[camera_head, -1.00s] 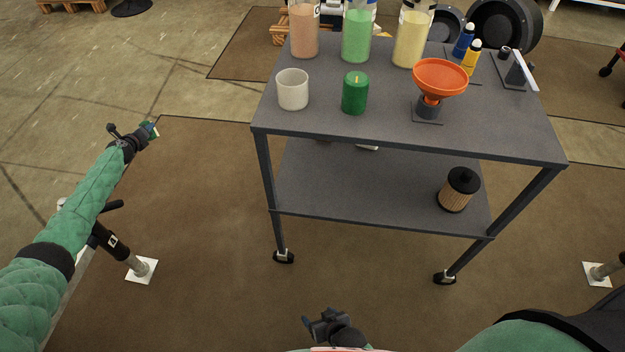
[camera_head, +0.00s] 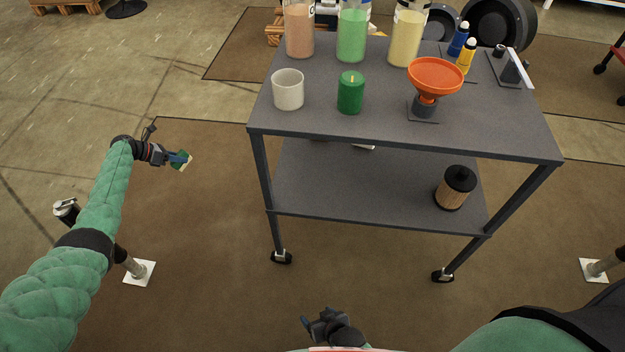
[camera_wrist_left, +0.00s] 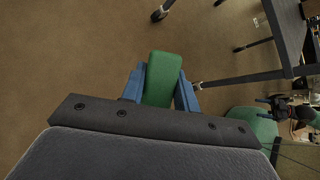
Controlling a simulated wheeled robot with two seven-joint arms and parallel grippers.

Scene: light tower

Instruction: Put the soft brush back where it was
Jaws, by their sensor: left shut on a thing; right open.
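The soft brush (camera_head: 183,163) shows a green back and a pale edge in the head view. My left gripper (camera_head: 176,158) is shut on it and holds it in the air over the brown mat, well left of the grey table. The left wrist view shows the brush's green block (camera_wrist_left: 162,78) between two blue fingertips. My right gripper (camera_head: 318,322) is low at the bottom centre, in front of the table and below its top. It is open and empty as far as I can see.
The grey two-shelf table (camera_head: 330,135) holds a white cup (camera_head: 288,90), a green candle (camera_head: 351,93), an orange funnel (camera_head: 435,77), jars and small bottles. A ribbed dark-lidded canister (camera_head: 456,188) stands on the lower shelf.

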